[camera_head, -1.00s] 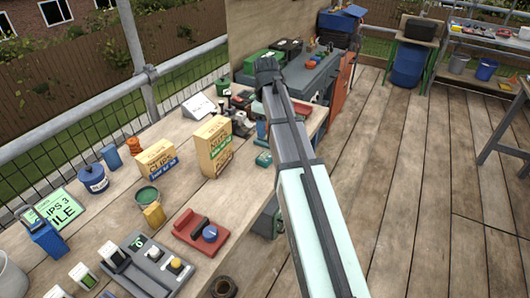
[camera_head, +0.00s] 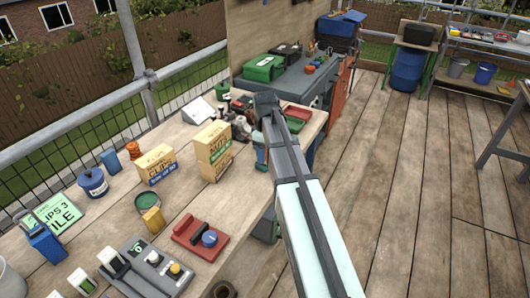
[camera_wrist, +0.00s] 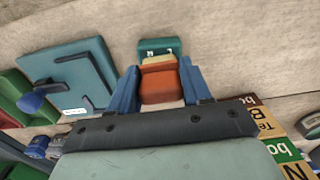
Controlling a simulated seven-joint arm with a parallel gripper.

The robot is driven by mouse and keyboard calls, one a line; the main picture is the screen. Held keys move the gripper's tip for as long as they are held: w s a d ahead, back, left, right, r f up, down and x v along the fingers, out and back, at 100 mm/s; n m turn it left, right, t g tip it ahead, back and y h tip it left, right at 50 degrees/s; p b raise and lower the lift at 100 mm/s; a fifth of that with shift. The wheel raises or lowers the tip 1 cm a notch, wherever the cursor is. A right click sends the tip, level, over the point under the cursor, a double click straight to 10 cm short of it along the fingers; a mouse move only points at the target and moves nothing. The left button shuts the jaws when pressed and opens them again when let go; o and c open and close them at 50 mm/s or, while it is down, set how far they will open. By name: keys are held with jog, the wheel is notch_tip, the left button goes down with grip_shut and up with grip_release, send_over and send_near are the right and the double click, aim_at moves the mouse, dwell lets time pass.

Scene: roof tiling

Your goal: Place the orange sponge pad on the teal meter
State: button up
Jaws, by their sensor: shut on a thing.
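My gripper (camera_wrist: 158,67) shows in the wrist view, with its two blue fingers shut on the orange sponge pad (camera_wrist: 160,87). The pad lies between the fingers, with a paler yellowish part at its far side. Just beyond the fingertips is a teal block with small white marks, which looks like the teal meter (camera_wrist: 160,46). The pad overlaps its near side in the picture; I cannot tell whether they touch. In the head view my arm hides the fingers and the pad, and I cannot make out the meter clearly there.
Yellow clip and nut boxes (camera_head: 212,150) stand left of my arm. A red device with a blue knob (camera_head: 200,237) and a grey switch panel (camera_head: 150,268) lie nearer. In the wrist view a teal plate with a black bracket (camera_wrist: 75,70) lies left. Bare wood shows beyond the meter.

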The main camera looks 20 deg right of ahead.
jog(key=shift+f, duration=0.15)
jog(key=o, duration=1.1)
jog(key=shift+c, duration=0.2)
notch_tip(320, 180, up, 12)
jog(key=shift+r, duration=0.2)
